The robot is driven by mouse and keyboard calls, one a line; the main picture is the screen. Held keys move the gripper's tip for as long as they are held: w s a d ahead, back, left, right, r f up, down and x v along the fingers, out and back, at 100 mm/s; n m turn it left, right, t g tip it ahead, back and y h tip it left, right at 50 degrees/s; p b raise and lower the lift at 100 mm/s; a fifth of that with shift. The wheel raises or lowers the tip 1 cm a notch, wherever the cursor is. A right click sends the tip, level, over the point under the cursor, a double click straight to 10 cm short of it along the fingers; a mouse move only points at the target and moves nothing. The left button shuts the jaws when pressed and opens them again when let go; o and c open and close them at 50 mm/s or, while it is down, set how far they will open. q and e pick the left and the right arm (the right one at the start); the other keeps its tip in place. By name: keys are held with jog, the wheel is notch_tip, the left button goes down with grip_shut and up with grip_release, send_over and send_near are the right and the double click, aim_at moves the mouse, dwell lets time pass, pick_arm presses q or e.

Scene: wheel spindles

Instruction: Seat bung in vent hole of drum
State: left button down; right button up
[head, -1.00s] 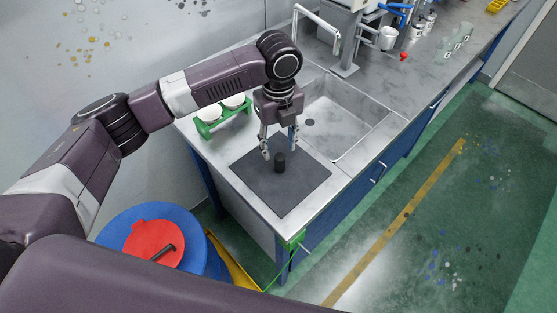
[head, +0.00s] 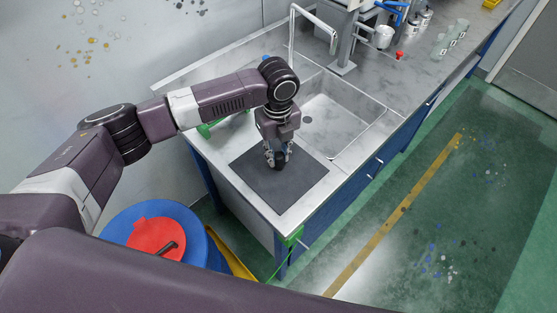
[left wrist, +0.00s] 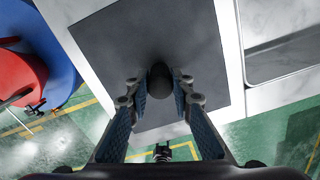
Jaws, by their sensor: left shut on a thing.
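The bung (head: 279,164) is a small black cylinder standing on the dark mat (head: 301,187) at the near end of the bench. My left gripper (head: 278,156) is above the mat and shut on the bung. The left wrist view shows the bung (left wrist: 160,80) between the two blue-padded fingers (left wrist: 160,92). The blue drum (head: 207,245) stands on the floor left of the bench, with a red lid (head: 150,238) on top and a dark bar or slot on it. A vent hole cannot be made out. My right gripper is not in view.
A sink (head: 350,112) lies behind the mat, with a tap (head: 314,20) at its back. A green rack (head: 206,130) is partly hidden behind my arm. A yellow thing (head: 232,256) stands between drum and bench. The floor at right is clear.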

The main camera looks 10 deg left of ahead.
aim_at(278, 154)
pick_arm(q)
jog(key=shift+r, duration=0.1)
